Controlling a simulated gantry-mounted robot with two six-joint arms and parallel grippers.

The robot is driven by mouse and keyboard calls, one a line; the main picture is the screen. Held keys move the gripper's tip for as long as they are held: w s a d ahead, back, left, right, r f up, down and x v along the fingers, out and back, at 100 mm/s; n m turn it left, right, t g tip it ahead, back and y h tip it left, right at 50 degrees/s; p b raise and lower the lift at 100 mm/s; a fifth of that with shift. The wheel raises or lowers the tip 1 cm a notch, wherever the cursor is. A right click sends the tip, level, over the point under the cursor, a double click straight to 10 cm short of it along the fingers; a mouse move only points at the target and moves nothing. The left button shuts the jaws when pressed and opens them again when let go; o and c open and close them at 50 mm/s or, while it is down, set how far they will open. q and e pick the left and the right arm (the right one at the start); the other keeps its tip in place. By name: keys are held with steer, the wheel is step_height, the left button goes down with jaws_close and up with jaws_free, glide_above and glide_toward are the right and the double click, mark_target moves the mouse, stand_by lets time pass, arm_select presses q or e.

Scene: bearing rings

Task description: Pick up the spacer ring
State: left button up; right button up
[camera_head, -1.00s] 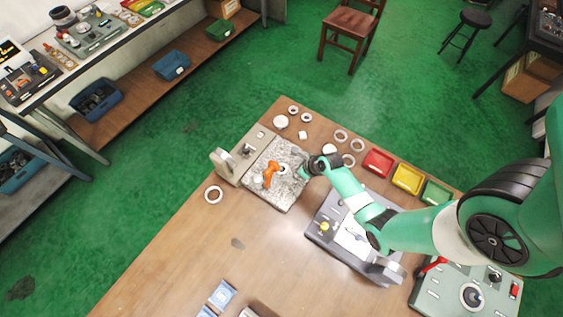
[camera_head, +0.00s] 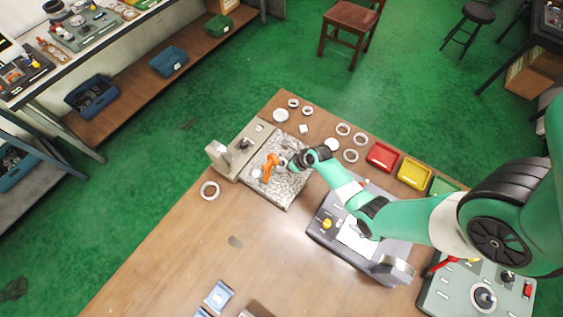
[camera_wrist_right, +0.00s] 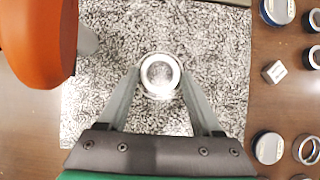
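A shiny pale metal ring (camera_wrist_right: 160,75) is on the speckled granite plate (camera_wrist_right: 215,50) in the right wrist view; I take it to be the spacer ring. My right gripper (camera_wrist_right: 161,72) has one fingertip on either side of it, very close to its outer wall. Whether the fingers press on the ring cannot be told. In the head view my right gripper (camera_head: 284,165) is low over the granite plate (camera_head: 284,196), and the ring is largely hidden there. My left gripper is not in view.
An orange device (camera_head: 270,166) stands on the plate close left of the gripper; it also looms in the wrist view (camera_wrist_right: 38,40). Several loose rings (camera_head: 343,129) and red (camera_head: 381,157) and yellow bins (camera_head: 413,174) lie to the right.

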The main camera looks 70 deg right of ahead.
jaws_close()
step_height(320, 180, up, 4)
steer(key=p, duration=0.3)
steer(key=shift+s+r+p, duration=0.1)
steer(key=shift+r+p, duration=0.05)
steer(key=shift+p, duration=0.15)
steer(key=s+a+r+p, duration=0.7)
steer(key=s+r+p, duration=0.1)
steer(key=s, duration=0.3)
steer(key=shift+s+a+r+p, duration=0.3)
steer(key=shift+p, duration=0.3)
